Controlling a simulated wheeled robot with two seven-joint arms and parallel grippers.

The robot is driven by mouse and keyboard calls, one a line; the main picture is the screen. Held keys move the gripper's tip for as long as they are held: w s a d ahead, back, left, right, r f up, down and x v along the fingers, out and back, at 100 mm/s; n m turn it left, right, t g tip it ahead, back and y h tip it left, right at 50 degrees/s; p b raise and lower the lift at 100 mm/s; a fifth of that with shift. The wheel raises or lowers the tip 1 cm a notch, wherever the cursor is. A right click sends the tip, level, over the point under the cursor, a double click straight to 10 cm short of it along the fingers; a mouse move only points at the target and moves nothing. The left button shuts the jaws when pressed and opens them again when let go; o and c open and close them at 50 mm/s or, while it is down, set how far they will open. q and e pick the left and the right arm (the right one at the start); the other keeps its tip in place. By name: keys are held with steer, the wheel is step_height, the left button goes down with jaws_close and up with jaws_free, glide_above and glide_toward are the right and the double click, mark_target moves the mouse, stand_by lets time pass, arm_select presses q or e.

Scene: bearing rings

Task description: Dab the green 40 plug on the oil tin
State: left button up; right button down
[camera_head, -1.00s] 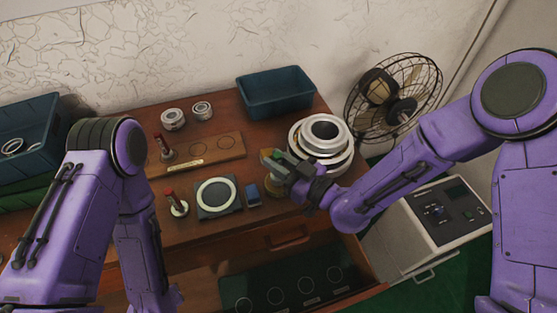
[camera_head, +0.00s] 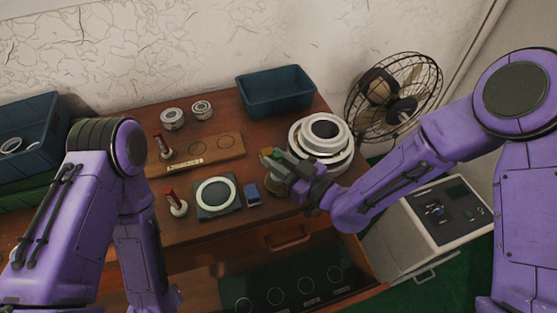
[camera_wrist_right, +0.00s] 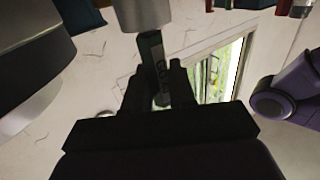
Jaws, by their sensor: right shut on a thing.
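My right gripper (camera_head: 283,163) is shut on the green plug, above the right part of the table. In the right wrist view the plug's dark green handle (camera_wrist_right: 153,62) sits between the fingers (camera_wrist_right: 160,90), with faint markings on it. Its pale metal end (camera_wrist_right: 140,12) points away from the gripper and is cut off by the picture's top edge. The oil tin (camera_head: 275,188) is a small yellowish round tin on the table just below the gripper, partly hidden by it. I cannot tell whether plug and tin touch. My left gripper is out of view.
A blue block (camera_head: 252,194) and a dark pad with a ring (camera_head: 216,194) lie left. Two red-handled plugs (camera_head: 175,203) stand further left. A blue bin (camera_head: 275,92) is behind; an open drawer (camera_head: 290,288) is in front.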

stand_by(0.5)
step_height(320, 180, up, 7)
steer(key=p, duration=0.5)
stand_by(0.4)
stand_by(0.4)
